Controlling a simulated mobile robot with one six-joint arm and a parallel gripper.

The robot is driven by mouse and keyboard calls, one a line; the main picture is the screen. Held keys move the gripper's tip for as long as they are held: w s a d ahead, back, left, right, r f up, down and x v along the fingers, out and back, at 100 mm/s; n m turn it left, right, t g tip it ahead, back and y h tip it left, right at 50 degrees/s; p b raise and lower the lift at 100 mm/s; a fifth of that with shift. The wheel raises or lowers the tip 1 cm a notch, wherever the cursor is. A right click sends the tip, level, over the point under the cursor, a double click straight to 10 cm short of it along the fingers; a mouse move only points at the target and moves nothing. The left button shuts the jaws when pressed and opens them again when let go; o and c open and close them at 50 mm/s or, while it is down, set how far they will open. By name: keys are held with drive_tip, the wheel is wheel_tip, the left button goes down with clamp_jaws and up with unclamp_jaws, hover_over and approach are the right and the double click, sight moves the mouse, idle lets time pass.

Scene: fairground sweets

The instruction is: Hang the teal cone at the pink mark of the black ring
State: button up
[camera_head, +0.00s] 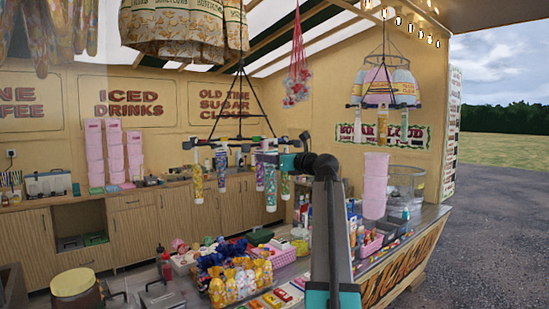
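The black ring (215,141) hangs level by thin dark rods from a point above, left of the middle. A teal-looking cone (270,190) hangs lowest, at the ring's right side, just below my gripper (268,158). My gripper is at the ring's right edge, end-on and small, so its fingers and any hold on this cone are unclear. Small coloured marks show on the ring, but I cannot single out the pink one.
Pink tubs (375,186) stand on the right counter. Wrapped sweets (238,282) and baskets crowd the counter below. A red net (297,65) hangs above my arm.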

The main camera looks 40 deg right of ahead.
drive_tip(key=shift+w, duration=0.2)
drive_tip(key=shift+f+p, duration=0.35)
idle(0.8)
drive_tip(key=o, duration=1.5)
drive_tip(key=shift+s, duration=0.15)
drive_tip(key=s+p, duration=0.1)
drive_tip(key=s, duration=0.2)
drive_tip(key=s+p, duration=0.1)
drive_tip(key=s, duration=0.2)
drive_tip(key=s+p, duration=0.2)
drive_tip(key=s, duration=0.1)
drive_tip(key=shift+s+a, duration=0.35)
